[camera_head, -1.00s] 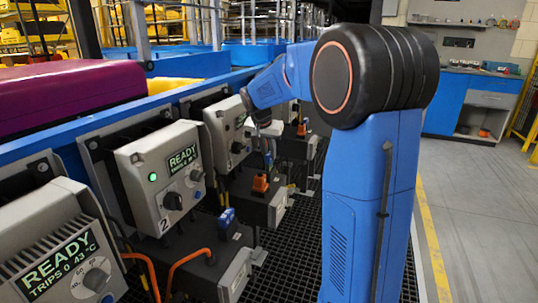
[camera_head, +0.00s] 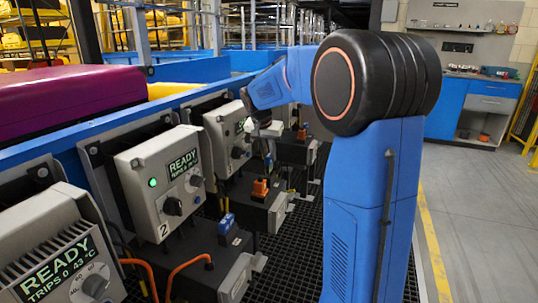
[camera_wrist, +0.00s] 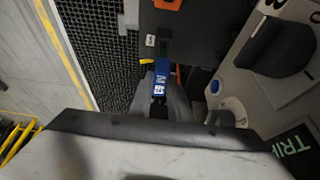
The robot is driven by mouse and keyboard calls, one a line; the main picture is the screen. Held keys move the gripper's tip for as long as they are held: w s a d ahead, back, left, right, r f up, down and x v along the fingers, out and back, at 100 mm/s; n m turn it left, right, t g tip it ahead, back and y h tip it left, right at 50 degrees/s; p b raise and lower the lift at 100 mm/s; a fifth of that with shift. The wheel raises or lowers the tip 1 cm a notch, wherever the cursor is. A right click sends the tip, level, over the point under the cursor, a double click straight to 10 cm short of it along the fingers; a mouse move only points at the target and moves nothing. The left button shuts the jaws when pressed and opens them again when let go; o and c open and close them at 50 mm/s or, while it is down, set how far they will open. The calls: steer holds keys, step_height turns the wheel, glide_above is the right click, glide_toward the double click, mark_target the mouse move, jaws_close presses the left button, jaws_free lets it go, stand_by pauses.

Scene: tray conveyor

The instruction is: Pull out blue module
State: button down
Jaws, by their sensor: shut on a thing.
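The blue module (camera_wrist: 161,80), a small blue block with white print, is in the middle of the wrist view. My gripper (camera_wrist: 160,98) has its two grey fingers on either side of it and is shut on it. The block's far end meets the edge of a dark box (camera_wrist: 190,45); I cannot tell how deep it sits. In the head view my gripper (camera_head: 267,131) is small and far off, beside the third grey control unit (camera_head: 228,130), and the held module is too small to make out clearly.
A second blue plug (camera_head: 226,223) sits on the nearer dark box, behind orange cables (camera_head: 188,268). An orange plug (camera_head: 260,188) stands on the box beyond. Grey units with knobs and READY displays line the blue conveyor frame. Black grating (camera_head: 290,250) and open floor lie to the right.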

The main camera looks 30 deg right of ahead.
mark_target(269, 155)
steer(key=shift+r, duration=0.15)
steer(key=shift+r, duration=1.85)
